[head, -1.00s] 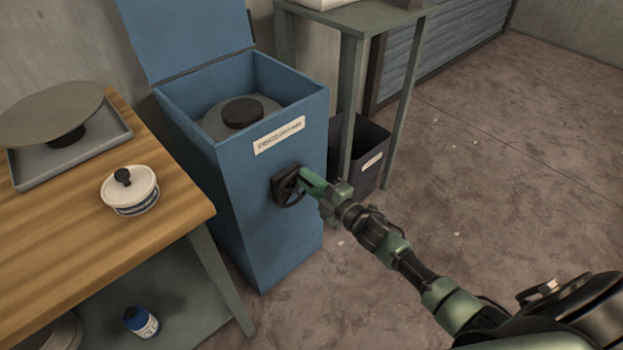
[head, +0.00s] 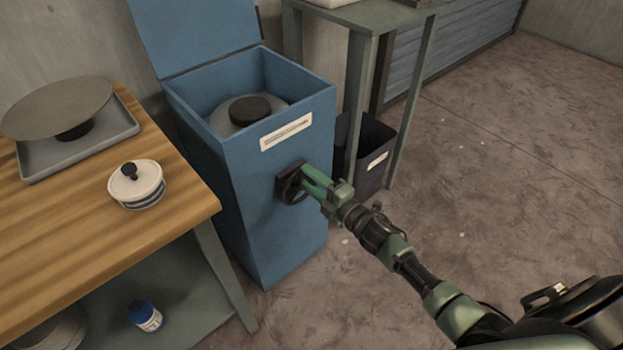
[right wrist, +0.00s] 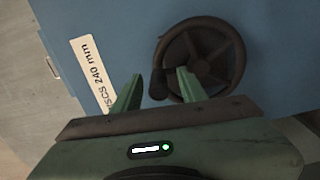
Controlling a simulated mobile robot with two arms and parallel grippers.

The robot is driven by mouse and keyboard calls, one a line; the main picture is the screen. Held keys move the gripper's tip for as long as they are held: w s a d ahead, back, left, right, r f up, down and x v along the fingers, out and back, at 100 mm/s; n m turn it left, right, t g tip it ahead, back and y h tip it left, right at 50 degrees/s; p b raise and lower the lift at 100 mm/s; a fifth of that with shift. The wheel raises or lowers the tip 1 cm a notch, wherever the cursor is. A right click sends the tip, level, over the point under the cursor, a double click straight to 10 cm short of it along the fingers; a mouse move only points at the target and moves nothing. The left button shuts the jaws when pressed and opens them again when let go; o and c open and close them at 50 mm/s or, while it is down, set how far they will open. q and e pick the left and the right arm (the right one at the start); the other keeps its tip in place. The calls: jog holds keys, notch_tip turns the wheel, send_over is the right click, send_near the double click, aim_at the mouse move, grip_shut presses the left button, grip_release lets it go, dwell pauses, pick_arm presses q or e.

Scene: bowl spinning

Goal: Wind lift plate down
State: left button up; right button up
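A blue box-shaped bin (head: 255,190) stands open with its lid raised. Inside it lies a grey round plate (head: 225,118) with a black knob (head: 249,109) on top, below the rim. A dark handwheel (head: 288,184) is on the bin's front; it also shows in the right wrist view (right wrist: 205,50), with a small dark crank knob (right wrist: 158,84) at its edge. My right gripper (head: 312,181) is at the wheel's right side. In the right wrist view the fingers (right wrist: 157,92) are apart, with the crank knob between or just beyond them; contact cannot be told. My left gripper is out of view.
A wooden table (head: 80,225) at left holds a tray (head: 40,165) with a round disc and a white lidded pot (head: 137,185). A blue-white bottle (head: 145,316) stands below. A dark bin (head: 372,145) is under a green-grey table (head: 365,18). The floor at right is clear.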

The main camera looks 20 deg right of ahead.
jog(key=shift+d, duration=0.1)
jog(key=v, duration=0.7)
jog(key=shift+s+d+p, duration=0.1)
jog(key=shift+s+p, duration=0.25)
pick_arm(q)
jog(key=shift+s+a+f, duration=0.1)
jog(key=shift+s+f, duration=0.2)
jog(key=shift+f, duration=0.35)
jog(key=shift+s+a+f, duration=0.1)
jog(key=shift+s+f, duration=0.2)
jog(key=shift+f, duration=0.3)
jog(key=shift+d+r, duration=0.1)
